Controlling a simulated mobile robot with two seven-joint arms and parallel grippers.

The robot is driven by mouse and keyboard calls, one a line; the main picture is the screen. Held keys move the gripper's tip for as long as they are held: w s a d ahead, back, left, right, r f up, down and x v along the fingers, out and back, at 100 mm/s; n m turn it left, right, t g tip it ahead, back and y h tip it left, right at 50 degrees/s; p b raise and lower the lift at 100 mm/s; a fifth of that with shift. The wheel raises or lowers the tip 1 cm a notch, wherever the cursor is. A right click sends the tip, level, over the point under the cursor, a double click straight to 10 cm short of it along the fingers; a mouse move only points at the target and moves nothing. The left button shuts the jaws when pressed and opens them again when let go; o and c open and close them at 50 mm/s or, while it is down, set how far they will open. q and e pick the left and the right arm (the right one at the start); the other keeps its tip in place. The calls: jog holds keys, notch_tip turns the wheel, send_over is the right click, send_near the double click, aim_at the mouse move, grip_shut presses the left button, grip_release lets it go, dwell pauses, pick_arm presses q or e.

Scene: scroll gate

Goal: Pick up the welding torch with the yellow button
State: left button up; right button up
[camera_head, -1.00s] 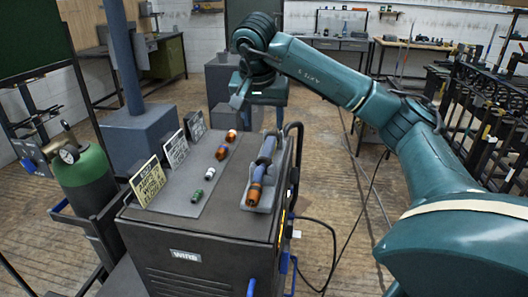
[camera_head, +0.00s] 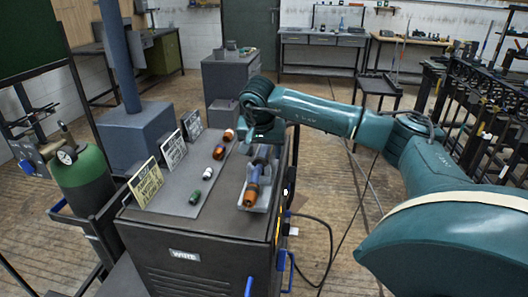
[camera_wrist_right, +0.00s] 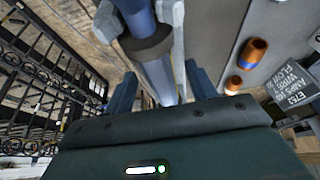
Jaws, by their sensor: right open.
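The welding torch (camera_head: 258,176) has a blue-grey handle and an orange front end. It lies in a grey holder (camera_head: 264,205) on top of the dark welding machine (camera_head: 195,235). I cannot make out a yellow button on it. My right gripper (camera_head: 252,138) is over the torch's far end in the head view. In the right wrist view, the open fingers of the right gripper (camera_wrist_right: 162,88) stand on either side of the torch's blue shaft (camera_wrist_right: 158,72), with a dark collar on it. Contact cannot be told. My left gripper is not in view.
Several small orange and green parts (camera_head: 218,153) lie on a grey mat left of the torch. Small sign plates (camera_head: 146,182) stand along the mat's left edge. A green gas cylinder (camera_head: 85,180) stands at the left. A hose (camera_head: 325,240) runs along the floor at right.

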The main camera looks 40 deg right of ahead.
jog(key=c, duration=1.2)
